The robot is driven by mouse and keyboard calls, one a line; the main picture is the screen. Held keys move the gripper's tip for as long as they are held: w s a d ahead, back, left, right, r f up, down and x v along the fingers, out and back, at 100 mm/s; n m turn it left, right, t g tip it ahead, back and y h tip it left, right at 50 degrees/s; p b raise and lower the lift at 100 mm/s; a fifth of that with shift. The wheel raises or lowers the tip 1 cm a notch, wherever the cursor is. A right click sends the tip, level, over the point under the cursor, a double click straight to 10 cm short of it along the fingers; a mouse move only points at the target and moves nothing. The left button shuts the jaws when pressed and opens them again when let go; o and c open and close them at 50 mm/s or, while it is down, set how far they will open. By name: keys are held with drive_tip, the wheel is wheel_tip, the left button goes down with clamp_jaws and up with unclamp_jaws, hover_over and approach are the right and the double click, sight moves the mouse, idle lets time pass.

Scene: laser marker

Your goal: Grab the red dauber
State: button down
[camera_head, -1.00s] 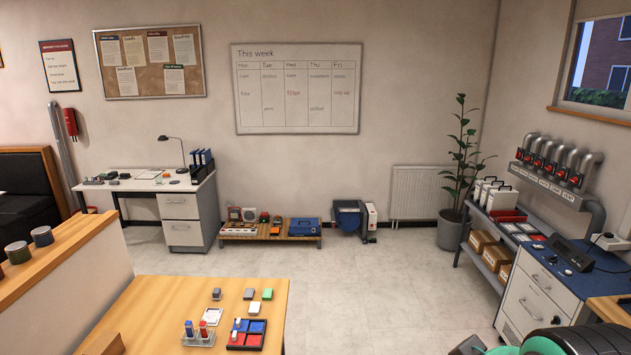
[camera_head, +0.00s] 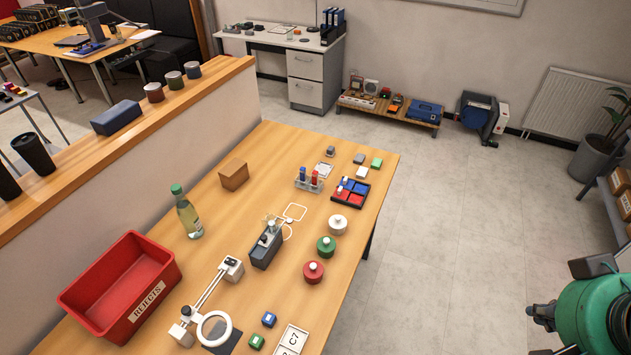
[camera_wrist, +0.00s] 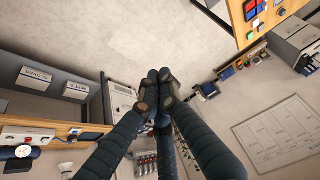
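A small upright red dauber-like piece (camera_head: 314,177) stands in a clear rack (camera_head: 308,186) on the wooden table, right of a similar blue piece (camera_head: 302,173). A round red pot with a white knob (camera_head: 313,271) stands nearer the table's right edge. The frames do not settle which of these is the dauber. My gripper (camera_wrist: 160,74) shows in the wrist view with its dark fingers drawn together at the tips, nothing visible between them. It is over the floor, away from the table, whose corner shows at the top right of that view.
Green (camera_head: 326,246) and white (camera_head: 338,224) pots stand near the red pot. A dark tray of red and blue pads (camera_head: 337,197) sits right of the rack. A bottle (camera_head: 188,214), red bin (camera_head: 152,268) and magnifier lamp (camera_head: 215,327) occupy the left.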

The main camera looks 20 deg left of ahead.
drive_tip(key=c, duration=1.5)
unclamp_jaws()
drive_tip(key=shift+o, duration=0.2)
drive_tip(key=w+a+r+n+y+p, duration=0.1)
drive_tip(key=w+a+r+n, duration=0.15)
drive_tip(key=w+a, duration=0.45)
drive_tip(key=w+a+r+n+p, duration=0.1)
drive_tip(key=w+a+r+n, duration=0.15)
drive_tip(key=w, duration=0.85)
drive_tip(key=w+a+f+n+y+p, duration=0.1)
drive_tip(key=w+a+f+n, duration=0.1)
drive_tip(key=w+a, duration=0.45)
drive_tip(key=w+a+f+n+p, duration=0.1)
drive_tip(key=w+a+n, duration=0.2)
drive_tip(key=w+a, duration=0.4)
drive_tip(key=w+a+f+n+g+p, duration=0.1)
drive_tip(key=w+a+f+n, duration=0.1)
drive_tip(key=w+a+f, duration=0.45)
drive_tip(key=w+a+f+n+g, duration=0.1)
drive_tip(key=w+a+f+n, duration=0.2)
drive_tip(key=a, duration=0.6)
drive_tip(key=w+a+f+n+y+p, duration=0.1)
drive_tip(key=w+a+f+n+p, duration=0.1)
drive_tip(key=a+f, duration=1.3)
drive_tip(key=shift+w+a+f+n, duration=0.25)
drive_tip(key=shift+w+a+n, duration=0.35)
drive_tip(key=shift+w+a, duration=0.55)
